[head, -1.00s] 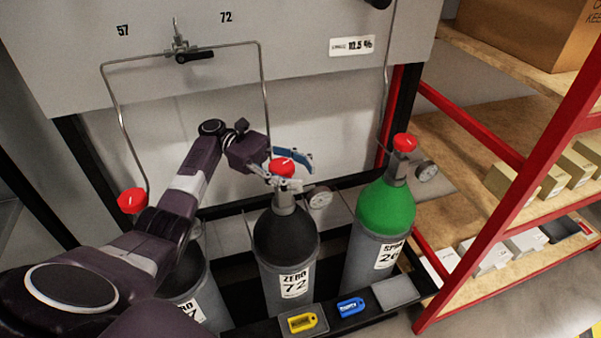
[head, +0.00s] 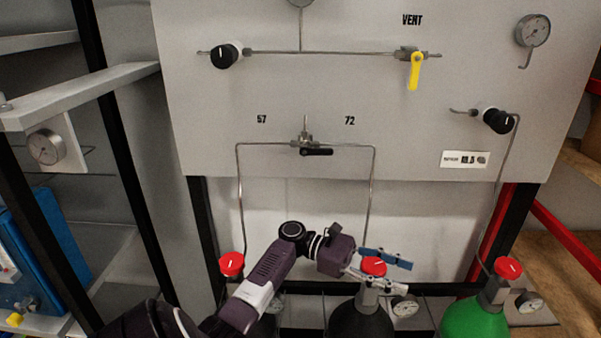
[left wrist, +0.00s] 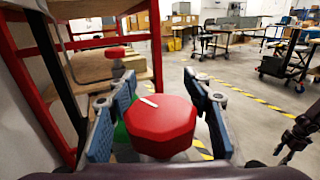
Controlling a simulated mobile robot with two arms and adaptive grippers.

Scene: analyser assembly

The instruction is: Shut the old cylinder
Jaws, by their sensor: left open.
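The middle cylinder (head: 362,322), black-shouldered and marked 72 in the earlier head view, has a red valve knob (head: 373,266) with a white mark. My left gripper (head: 381,270) is open, its fingers on either side of this knob. In the left wrist view the red knob (left wrist: 160,128) sits between the blue-padded fingers, with a gap visible at the right finger. The left cylinder's red knob (head: 231,264) stands beyond my left forearm, which hides most of that cylinder. A dark jointed part at the right edge of the left wrist view may be my right gripper; its jaws are unclear.
The green cylinder (head: 476,320) with its red knob (head: 508,268) stands to the right. A black lever (head: 317,152) sits on the pipe between labels 57 and 72. A yellow vent handle (head: 415,71) is above. Gauges (head: 405,307) flank the valves. Red shelving (left wrist: 40,85) stands beyond.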

